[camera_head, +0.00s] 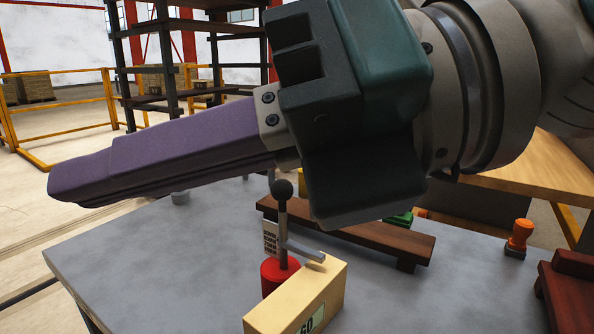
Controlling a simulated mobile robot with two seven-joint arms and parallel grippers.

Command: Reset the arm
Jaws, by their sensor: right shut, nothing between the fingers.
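My right gripper (62,180) comes in from the upper right and fills the top middle of the view. Its long purple fingers point left and lie together, with nothing between them. It hangs in front of and above the grey table (130,262), touching nothing that I can see. My right arm (480,75) runs off the upper right corner. My left gripper is not in view.
A lever with a black knob (282,190) rises from a red base (272,277) behind a beige labelled block (296,298). A dark wooden rack (365,238), an orange-handled stamp (519,236) and a reddish-brown wooden piece (568,300) stand rightward.

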